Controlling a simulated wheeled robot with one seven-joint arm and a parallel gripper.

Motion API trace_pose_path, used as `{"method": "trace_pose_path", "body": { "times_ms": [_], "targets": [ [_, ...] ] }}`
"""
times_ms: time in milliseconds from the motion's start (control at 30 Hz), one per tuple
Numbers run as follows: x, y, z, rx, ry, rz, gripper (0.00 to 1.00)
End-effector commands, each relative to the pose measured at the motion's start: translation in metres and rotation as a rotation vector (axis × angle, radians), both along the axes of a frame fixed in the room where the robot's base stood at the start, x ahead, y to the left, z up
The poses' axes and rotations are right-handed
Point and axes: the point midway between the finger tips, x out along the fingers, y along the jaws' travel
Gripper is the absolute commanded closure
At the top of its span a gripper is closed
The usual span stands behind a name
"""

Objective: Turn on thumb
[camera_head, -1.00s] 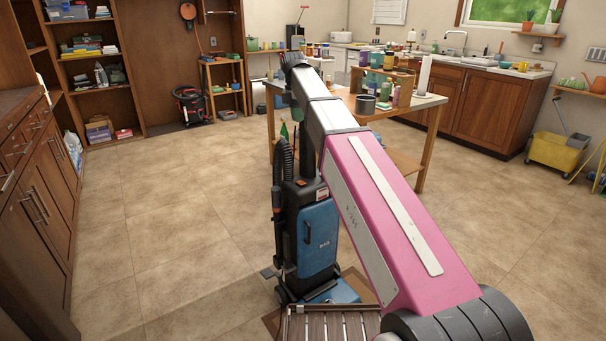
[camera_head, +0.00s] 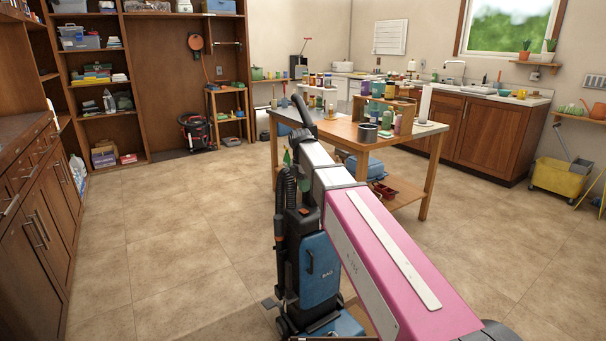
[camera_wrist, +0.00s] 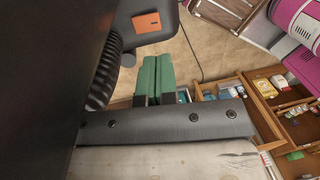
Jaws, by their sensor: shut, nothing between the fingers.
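A blue and black upright vacuum cleaner (camera_head: 319,268) stands in front of me, partly behind my pink and white arm. In the wrist view its dark upper body carries an orange rectangle (camera_wrist: 146,22), with a ribbed hose (camera_wrist: 108,75) to the left. My gripper (camera_wrist: 156,58) has two green fingers pressed together, with nothing between them. The fingertips point toward the dark body just below the orange rectangle; I cannot tell whether they touch it. In the head view a green fingertip (camera_head: 287,158) shows beside the vacuum's upper part. No part marked as a thumb is recognisable.
A wooden table (camera_head: 345,130) with bottles and jars stands behind the vacuum. Cabinets (camera_head: 35,225) line the left, and a yellow mop bucket (camera_head: 560,178) is at the right. The tiled floor at left and right is open.

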Motion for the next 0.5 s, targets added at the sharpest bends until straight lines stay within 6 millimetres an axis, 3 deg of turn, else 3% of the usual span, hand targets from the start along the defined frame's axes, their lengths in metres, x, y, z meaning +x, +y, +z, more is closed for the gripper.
{"method": "trace_pose_path", "body": {
  "times_ms": [200,500],
  "targets": [
    [-0.005,-0.003,-0.039,0.0,0.001,0.0,1.0],
    [-0.009,-0.006,-0.075,-0.001,0.001,0.0,1.0]
  ]
}}
